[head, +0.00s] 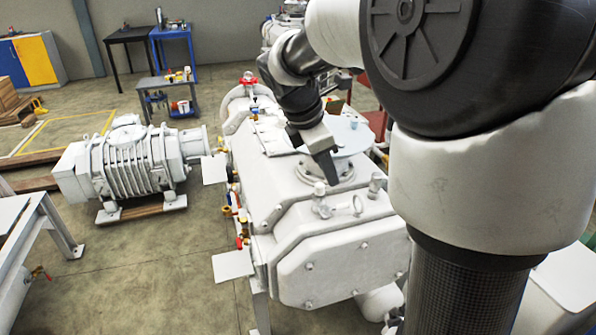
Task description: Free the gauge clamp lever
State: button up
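A large white screw vacuum pump (295,258) fills the middle of the head view. My gripper (327,178) reaches down over the pump's top, near a round port flange (340,178). Its fingers show as one dark shape, so their opening cannot be told, and nothing is visibly held. A small white fitting (320,200) stands on the top in front of the gripper. Another upright fitting (376,187) is to the right of the flange. I cannot make out which part is the gauge clamp lever; it may be hidden or too small.
Valves with red and yellow parts (240,242) and flat white plates (233,265) stick out from the pump's left side. A ribbed white blower (135,160) rests on wood at left. A cart (165,82) stands behind. Floor between is clear. My arm hides the right side.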

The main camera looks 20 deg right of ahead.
aim_at(341, 205)
jog(key=b+x, duration=0.3)
jog(key=x, duration=1)
jog(key=shift+d+f, duration=0.15)
jog(key=shift+f, duration=0.15)
jog(key=shift+c, duration=0.3)
grip_shut()
